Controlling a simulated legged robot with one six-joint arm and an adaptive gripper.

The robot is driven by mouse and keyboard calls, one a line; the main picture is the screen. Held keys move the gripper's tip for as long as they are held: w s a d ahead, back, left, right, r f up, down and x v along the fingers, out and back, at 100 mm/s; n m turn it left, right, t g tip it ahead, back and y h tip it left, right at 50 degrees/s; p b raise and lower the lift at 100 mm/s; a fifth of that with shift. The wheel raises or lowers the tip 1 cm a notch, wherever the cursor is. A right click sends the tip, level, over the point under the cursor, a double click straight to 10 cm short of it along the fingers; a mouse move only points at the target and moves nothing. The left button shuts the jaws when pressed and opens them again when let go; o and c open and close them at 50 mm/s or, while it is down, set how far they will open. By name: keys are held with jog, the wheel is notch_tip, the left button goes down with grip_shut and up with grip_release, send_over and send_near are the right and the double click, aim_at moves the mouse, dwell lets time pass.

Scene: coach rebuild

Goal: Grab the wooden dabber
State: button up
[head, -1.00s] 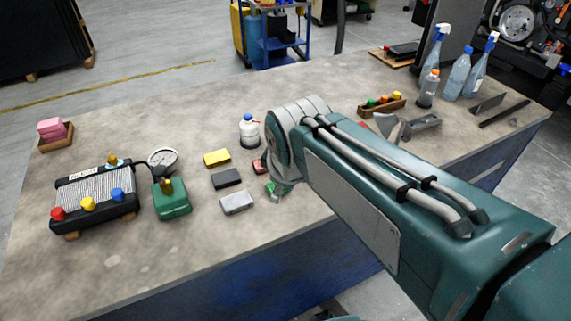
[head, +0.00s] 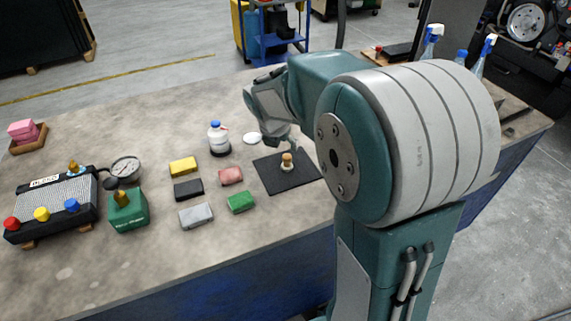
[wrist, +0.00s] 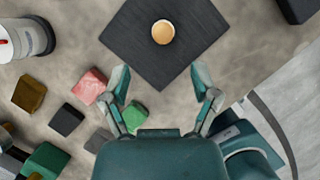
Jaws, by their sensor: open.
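The wooden dabber (head: 287,161) stands on a dark square mat (head: 271,179) on the bench, a pale disc or collar low on it in the head view. In the wrist view its round tan top (wrist: 163,32) shows near the middle of the dark mat (wrist: 135,48). My gripper (wrist: 163,82) is open and empty, its two fingertips apart at the mat's near edge. The dabber lies ahead of the fingertips, not between them. In the head view my gripper (head: 282,143) is small, above the mat just behind the dabber, partly hidden by my arm.
Yellow (head: 183,166), black (head: 188,189), grey (head: 196,215), red (head: 231,176) and green (head: 240,201) blocks lie left of the mat.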

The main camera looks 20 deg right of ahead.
aim_at(287, 156)
jog(key=x, duration=0.4)
jog(key=shift+s+d, duration=0.1)
jog(key=shift+d, duration=0.1)
jog(key=x, duration=0.4)
jog(key=shift+f, duration=0.15)
jog(key=shift+c, duration=0.3)
grip_shut()
